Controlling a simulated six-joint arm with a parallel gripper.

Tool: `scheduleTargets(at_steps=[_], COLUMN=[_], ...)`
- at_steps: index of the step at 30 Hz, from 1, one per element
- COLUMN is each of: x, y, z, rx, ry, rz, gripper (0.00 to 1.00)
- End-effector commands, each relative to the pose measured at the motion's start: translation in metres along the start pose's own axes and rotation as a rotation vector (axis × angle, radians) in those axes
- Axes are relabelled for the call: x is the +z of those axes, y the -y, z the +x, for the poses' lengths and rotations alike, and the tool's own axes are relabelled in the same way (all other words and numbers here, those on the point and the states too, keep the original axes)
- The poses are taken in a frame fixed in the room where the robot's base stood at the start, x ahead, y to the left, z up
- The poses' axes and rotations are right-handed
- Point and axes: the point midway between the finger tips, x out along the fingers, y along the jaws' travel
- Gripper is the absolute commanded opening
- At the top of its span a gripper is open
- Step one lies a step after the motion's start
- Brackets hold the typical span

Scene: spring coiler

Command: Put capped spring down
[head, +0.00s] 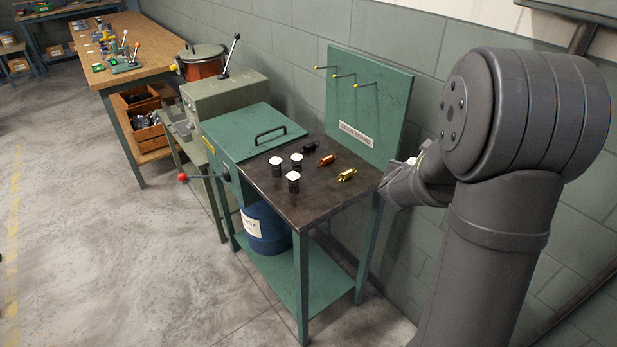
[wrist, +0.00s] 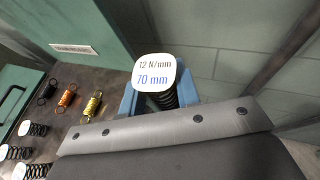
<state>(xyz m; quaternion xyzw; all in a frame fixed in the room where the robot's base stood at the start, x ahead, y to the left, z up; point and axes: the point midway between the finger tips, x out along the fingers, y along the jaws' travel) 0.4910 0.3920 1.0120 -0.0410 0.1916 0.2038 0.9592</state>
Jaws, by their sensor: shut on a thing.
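My gripper (wrist: 157,92) is shut on a black coil spring with a white cap (wrist: 154,72), printed "12 N/mm" and "70 mm". Its blue fingers stand on both sides of the spring, whose lower end is hidden behind my wrist. In the head view my arm mostly hides the gripper; only a bit of white shows beside it, right of the dark table top (head: 315,208). Three other white-capped black springs stand upright on that top, one of them nearest the front (head: 293,177). They also show at the left of the wrist view (wrist: 24,128).
A black (head: 311,147), a copper (head: 327,160) and a yellow spring (head: 347,175) lie in a row on the top. Behind rises a green board (head: 375,90) with three yellow-tipped pegs. A green lidded box (head: 240,135) adjoins at left. The top's front right is clear.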

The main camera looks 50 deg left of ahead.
Motion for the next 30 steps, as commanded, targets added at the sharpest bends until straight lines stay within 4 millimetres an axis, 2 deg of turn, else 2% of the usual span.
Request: scheduleTargets(at_steps=[1, 6, 9, 14, 17, 27, 30], x=[-0.002, -0.007, -0.009, -0.014, -0.023, -0.067, -0.074], y=[-0.024, -0.078, -0.098, -0.116, -0.132, -0.206, -0.219], z=[-0.008, -0.031, -0.041, -0.047, -0.045, -0.033, -0.03], rx=[0.038, 0.126, 0.159, 0.183, 0.187, 0.185, 0.184], ry=[0.0, 0.001, 0.001, 0.0, -0.002, -0.001, -0.001], rz=[-0.016, -0.054, -0.067, -0.078, -0.08, -0.08, -0.079], gripper=[0.07, 0.07, 0.07, 0.07, 0.07, 0.07, 0.07])
